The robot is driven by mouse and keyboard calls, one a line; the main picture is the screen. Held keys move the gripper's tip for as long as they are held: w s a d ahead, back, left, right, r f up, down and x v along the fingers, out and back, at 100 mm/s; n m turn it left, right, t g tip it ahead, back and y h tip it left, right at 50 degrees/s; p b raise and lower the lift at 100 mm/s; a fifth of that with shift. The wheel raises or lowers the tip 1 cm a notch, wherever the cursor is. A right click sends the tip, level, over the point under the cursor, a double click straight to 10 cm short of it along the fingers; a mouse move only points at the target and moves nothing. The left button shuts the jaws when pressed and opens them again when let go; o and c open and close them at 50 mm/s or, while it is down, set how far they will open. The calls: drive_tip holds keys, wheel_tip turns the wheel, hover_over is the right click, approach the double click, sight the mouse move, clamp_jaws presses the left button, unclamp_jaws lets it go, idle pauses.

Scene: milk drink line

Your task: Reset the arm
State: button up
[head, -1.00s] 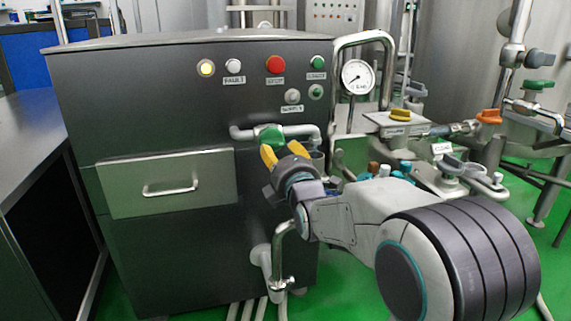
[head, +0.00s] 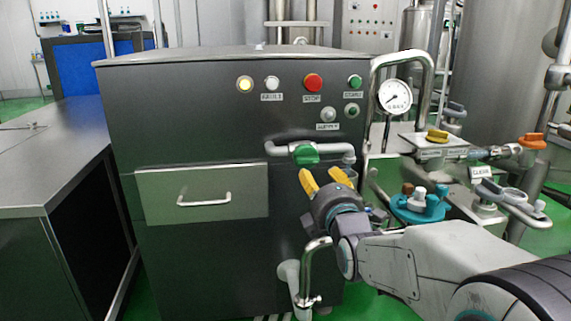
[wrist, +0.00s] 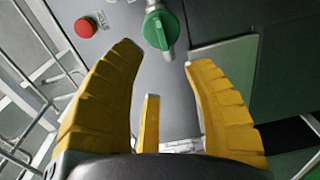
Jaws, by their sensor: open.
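My gripper (head: 326,178) is open and empty, with yellow fingers spread in front of the dark machine cabinet (head: 200,125). Its fingertips are just below the green valve handle (head: 307,154) on the silver pipe in the head view. In the wrist view the fingers (wrist: 168,60) stand wide apart, and the green handle (wrist: 160,29) shows beyond them, apart from the fingers. My arm reaches in from the lower right of the head view.
The cabinet has a closed drawer (head: 203,200), a red stop button (head: 313,82) and a pressure gauge (head: 395,96). A teal holder with capped items (head: 420,208) stands close beside my arm. A steel table (head: 50,155) is at left.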

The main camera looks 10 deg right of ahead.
drive_tip(key=s+r+m+g+p, duration=0.7)
drive_tip(key=s+r+m+p, duration=0.2)
drive_tip(key=s+p, duration=0.7)
drive_tip(key=s+r+m+g+p, duration=0.7)
drive_tip(key=s+r+p, duration=0.7)
drive_tip(key=p, duration=1.1)
drive_tip(key=shift+s+d+r+m, duration=0.2)
drive_tip(key=shift+s+r+m, duration=0.05)
drive_tip(key=shift+s+m, duration=0.85)
drive_tip(key=shift+c, duration=0.4)
